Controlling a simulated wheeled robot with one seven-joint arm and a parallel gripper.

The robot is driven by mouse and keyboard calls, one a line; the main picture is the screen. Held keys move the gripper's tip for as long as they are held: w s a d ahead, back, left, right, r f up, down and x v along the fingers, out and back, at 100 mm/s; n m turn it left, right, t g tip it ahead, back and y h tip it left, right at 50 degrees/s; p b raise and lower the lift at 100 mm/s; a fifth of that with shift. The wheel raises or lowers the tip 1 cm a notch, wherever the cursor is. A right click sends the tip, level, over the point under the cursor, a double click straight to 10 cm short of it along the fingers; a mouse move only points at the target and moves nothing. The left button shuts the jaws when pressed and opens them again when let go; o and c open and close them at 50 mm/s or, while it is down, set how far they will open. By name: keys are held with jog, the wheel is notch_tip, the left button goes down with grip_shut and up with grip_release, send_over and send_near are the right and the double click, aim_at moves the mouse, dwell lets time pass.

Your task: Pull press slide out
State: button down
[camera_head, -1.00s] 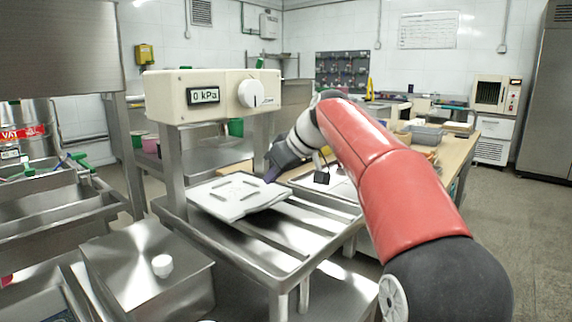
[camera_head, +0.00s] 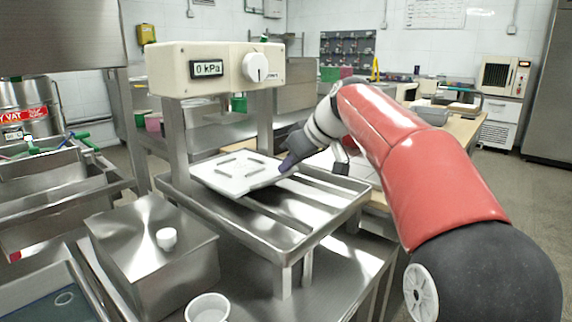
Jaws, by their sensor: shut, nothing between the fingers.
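The press (camera_head: 214,70) stands left of centre, a cream head with a "0 kPa" display and a white dial (camera_head: 255,67) on metal posts. Its slide (camera_head: 243,172) is a pale plate with raised bars and slots, lying tilted over the slatted metal tray (camera_head: 262,238) under the head. My gripper (camera_head: 285,168) is at the slide's right edge, its dark fingertips touching or very close to it. The fingers are shut with nothing seen between them. The arm hides part of the bench behind.
A metal box with a white knob (camera_head: 166,238) stands at the front left, with a white cup (camera_head: 207,308) beside it. Steel sinks (camera_head: 45,190) are at the left. A wooden bench (camera_head: 462,128) stands behind my arm. Open floor lies at the right.

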jog(key=s+d+b, duration=0.4)
jog(key=s+d, duration=0.7)
jog(key=shift+d+b, duration=0.15)
jog(key=shift+b, duration=0.2)
jog(key=shift+s+f, duration=0.1)
jog(key=shift+f, duration=0.05)
notch_tip(320, 180, up, 8)
jog(key=s+d+p, duration=0.2)
jog(key=p, duration=0.1)
jog(key=s+a+f+m+h, duration=0.1)
jog(key=s+f+m+h, duration=0.1)
jog(key=s+f, duration=0.4)
jog(key=s+a+f+m+h, duration=0.1)
jog(key=s+f+m, duration=0.3)
jog(key=f, duration=0.9)
jog(key=s+a+f+m+h, duration=0.1)
jog(key=s+f+m+h, duration=0.2)
jog(key=s+f, duration=0.5)
notch_tip(320, 180, down, 3)
jog(key=shift+s+a+r, duration=0.2)
jog(key=shift+s+a, duration=0.1)
